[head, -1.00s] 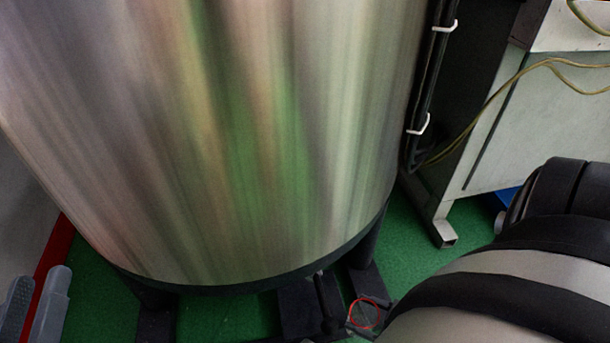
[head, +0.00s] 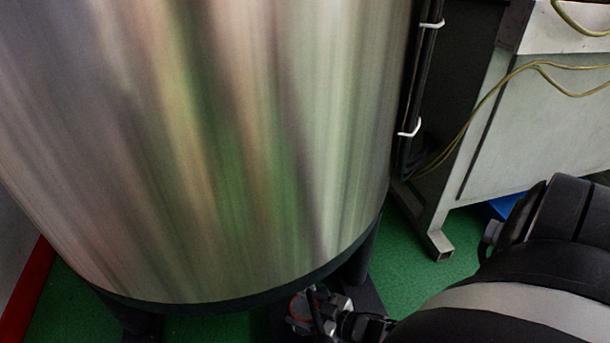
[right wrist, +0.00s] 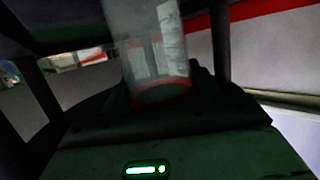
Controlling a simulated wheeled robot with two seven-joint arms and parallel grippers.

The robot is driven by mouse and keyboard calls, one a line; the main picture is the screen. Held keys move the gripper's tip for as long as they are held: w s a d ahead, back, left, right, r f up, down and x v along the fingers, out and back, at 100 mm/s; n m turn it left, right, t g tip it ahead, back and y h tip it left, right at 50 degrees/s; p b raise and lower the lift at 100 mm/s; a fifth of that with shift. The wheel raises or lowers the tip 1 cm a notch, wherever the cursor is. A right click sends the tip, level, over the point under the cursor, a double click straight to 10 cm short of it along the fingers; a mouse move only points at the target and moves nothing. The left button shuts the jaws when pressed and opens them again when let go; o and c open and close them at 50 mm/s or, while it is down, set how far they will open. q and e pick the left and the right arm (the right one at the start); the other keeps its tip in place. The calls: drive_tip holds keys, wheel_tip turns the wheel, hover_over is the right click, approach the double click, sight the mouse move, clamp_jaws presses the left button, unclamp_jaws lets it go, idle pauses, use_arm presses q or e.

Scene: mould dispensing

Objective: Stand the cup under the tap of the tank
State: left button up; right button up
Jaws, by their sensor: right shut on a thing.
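The tank (head: 220,150) is a large brushed-steel cylinder with a dark bottom rim, filling the left and middle of the head view. A dark, thin tap part (head: 313,303) hangs at its lower edge. The clear cup with a red ring (head: 294,312) is by this tap, partly covered by it and my gripper. My right gripper (head: 318,315) is shut on the cup, low beside the tank's bottom edge. In the right wrist view the transparent cup (right wrist: 148,50) stands out between the dark fingers (right wrist: 165,92). Whether the cup touches the floor is hidden. My left gripper is out of view.
The tank stands on dark legs over a green floor (head: 410,265). A grey metal cabinet (head: 540,130) on a square-tube foot stands at the right, with yellow cables. A dark vertical pipe (head: 415,90) runs beside the tank. A red strip (head: 25,285) borders the left wall.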

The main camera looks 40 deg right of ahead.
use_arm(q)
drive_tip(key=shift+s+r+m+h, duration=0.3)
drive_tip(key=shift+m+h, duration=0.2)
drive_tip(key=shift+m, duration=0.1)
use_arm(e)
drive_tip(key=shift+f, duration=0.2)
drive_tip(key=o, duration=1)
drive_tip(key=shift+f, duration=0.1)
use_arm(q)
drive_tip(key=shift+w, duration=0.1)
use_arm(e)
drive_tip(key=shift+s+d+r, duration=0.1)
drive_tip(key=shift+s+r, duration=0.15)
drive_tip(key=shift+s, duration=0.1)
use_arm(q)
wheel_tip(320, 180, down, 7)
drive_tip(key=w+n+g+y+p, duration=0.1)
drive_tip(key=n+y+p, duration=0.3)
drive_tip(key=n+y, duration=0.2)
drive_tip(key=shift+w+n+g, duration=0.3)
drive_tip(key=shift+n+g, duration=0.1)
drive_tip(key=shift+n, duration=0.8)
use_arm(e)
drive_tip(key=v, duration=1.1)
drive_tip(key=shift+s+d, duration=0.1)
drive_tip(key=shift+s, duration=0.05)
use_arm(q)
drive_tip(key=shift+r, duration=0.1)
